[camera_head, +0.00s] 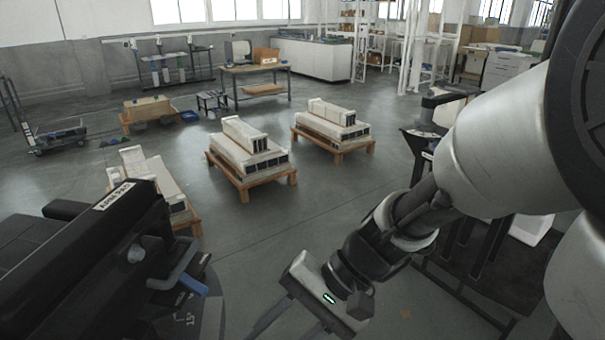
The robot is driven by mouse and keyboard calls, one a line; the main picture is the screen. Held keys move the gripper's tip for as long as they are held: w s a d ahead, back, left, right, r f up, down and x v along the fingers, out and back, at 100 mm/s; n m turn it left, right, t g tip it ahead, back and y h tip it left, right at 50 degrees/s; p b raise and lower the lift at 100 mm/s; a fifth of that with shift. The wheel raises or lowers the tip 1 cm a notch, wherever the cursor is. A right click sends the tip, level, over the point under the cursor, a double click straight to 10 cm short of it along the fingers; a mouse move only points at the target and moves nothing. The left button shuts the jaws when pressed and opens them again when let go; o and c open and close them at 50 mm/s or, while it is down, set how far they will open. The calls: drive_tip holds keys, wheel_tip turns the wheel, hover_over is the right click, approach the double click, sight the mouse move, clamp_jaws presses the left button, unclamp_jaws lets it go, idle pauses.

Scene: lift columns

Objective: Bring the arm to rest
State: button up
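My arm comes in from the right edge of the head view and reaches down toward the bottom middle. My gripper (272,322) hangs at the lower end of the arm, over bare grey floor. Its pale body shows a small green light. Two dark finger parts point down and left, and their tips are cut off or hard to make out at the bottom edge. I see no object held in the visible part.
Pallets of long pale boxes (247,158) (335,124) stand on the floor ahead; another pallet (160,185) is at left. A dark stand (470,262) is close beside the arm at right. A black machine part (90,255) fills the lower left. A workbench (255,72) stands farther back.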

drive_tip(key=w+d+r+n+t+h, duration=0.15)
drive_tip(key=d+r+t+h, duration=0.3)
drive_tip(key=d, duration=0.45)
drive_tip(key=d+r+n+t+h, duration=0.2)
drive_tip(key=d+r+t+h, duration=0.3)
drive_tip(key=d, duration=0.4)
wheel_tip(320, 180, up, 16)
drive_tip(key=y+p, duration=0.1)
drive_tip(key=p, duration=1.3)
drive_tip(key=shift+w+d+g, duration=0.2)
drive_tip(key=shift+d+g, duration=0.2)
drive_tip(key=shift+g, duration=0.05)
